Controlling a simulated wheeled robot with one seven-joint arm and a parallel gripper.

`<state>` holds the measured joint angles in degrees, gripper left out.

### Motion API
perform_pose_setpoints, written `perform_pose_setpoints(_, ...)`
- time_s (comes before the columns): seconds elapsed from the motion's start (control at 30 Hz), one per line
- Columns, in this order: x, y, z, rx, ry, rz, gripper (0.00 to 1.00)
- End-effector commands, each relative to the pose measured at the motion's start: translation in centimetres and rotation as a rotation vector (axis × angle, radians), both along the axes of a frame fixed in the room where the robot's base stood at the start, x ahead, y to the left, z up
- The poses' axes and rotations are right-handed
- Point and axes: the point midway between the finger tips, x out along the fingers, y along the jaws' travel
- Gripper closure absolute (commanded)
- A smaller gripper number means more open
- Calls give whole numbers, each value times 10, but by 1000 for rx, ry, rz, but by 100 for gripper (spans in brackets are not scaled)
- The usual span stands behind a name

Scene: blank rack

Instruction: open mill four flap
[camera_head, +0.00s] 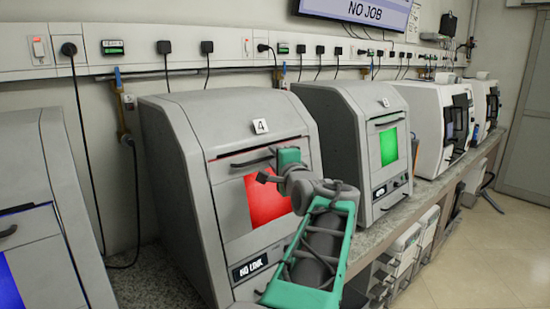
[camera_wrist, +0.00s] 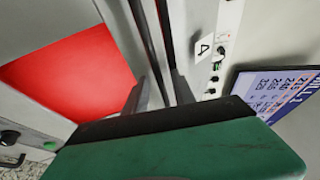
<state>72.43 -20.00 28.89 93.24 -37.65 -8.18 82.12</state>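Mill four (camera_head: 180,160) is the grey machine with a "4" label and a red window (camera_head: 266,198). Its front flap (camera_head: 228,205) appears closed, with a dark seam along the top; the red window also fills the left of the wrist view (camera_wrist: 70,78). A dark bar handle (camera_head: 245,161) runs across the flap's upper part. My gripper (camera_head: 262,168) is at this handle, its green body covering the handle's right part. In the wrist view its fingers (camera_wrist: 160,95) stand apart with the dark bar near or between them; contact cannot be told.
Another mill with a green window (camera_head: 388,146) stands to the right, and one with a blue window (camera_head: 10,285) to the left. White machines (camera_head: 425,120) stand farther along the stone counter (camera_head: 150,282). A screen reading "NO JOB" (camera_head: 365,12) hangs above.

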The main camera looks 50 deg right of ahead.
Motion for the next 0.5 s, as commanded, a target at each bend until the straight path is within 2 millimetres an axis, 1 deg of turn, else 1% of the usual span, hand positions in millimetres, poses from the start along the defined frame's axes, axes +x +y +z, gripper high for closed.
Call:
perform_pose_setpoints(0.07,0,0,0,0,0,0,69)
perform_pose_setpoints(0.1,0,0,0,0,0,0,70)
perform_pose_setpoints(0.4,0,0,0,-1,1,0,95)
perform_pose_setpoints(0.47,0,0,0,-1,1,0,100)
perform_pose_setpoints(0.5,0,0,0,-1,1,0,100)
